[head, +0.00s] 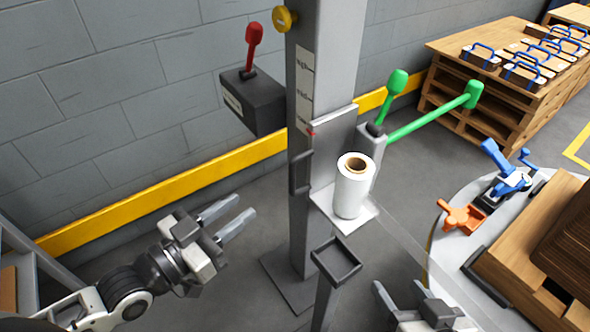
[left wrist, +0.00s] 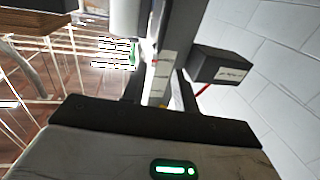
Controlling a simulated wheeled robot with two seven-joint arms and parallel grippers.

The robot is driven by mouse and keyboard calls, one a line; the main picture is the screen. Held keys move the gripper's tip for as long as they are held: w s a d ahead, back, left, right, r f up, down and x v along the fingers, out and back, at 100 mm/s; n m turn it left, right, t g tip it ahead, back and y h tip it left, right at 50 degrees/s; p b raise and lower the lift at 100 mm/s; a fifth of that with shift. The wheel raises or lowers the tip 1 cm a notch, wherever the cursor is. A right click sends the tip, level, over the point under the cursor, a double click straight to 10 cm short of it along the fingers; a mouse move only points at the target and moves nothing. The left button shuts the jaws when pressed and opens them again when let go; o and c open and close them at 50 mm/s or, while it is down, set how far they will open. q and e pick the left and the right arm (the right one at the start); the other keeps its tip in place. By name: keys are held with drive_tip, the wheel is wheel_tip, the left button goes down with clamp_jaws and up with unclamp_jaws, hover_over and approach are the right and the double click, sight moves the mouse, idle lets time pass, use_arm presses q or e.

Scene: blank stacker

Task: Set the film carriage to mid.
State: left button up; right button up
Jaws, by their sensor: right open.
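The film carriage (head: 335,118) rides on the grey mast (head: 333,40) and bears a white film roll (head: 352,192) on a small plate. A green lever (head: 392,90) and a long green handle (head: 430,118) stick out from the carriage. Its red pointer (head: 311,132) sits beside the low end of the white scale (head: 304,96), below the mid mark. My left gripper (head: 246,206) is open and empty, left of the mast and apart from it. My right gripper (head: 398,288) is open at the bottom edge, below the film roll.
A dark box with a red lever (head: 254,45) and a yellow knob (head: 285,18) are at the mast's upper left. An empty black tray (head: 322,262) on a post stands in front of the mast. A round turntable (head: 437,255) with a wooden load is at right.

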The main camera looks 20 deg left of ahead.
sight(290, 170)
use_arm(q)
drive_tip(key=b+x, duration=0.2)
drive_tip(key=x, duration=1.1)
drive_tip(key=shift+w+d+b, duration=0.3)
drive_tip(key=shift+w, duration=0.2)
use_arm(e)
drive_tip(key=shift+a+r+t+y, duration=0.2)
drive_tip(key=shift+r+t+y, duration=0.1)
drive_tip(key=shift+r, duration=0.25)
drive_tip(key=shift+a+r+t+y, duration=0.2)
drive_tip(key=shift+r+t, duration=0.1)
drive_tip(key=shift+r, duration=0.2)
use_arm(q)
clamp_jaws()
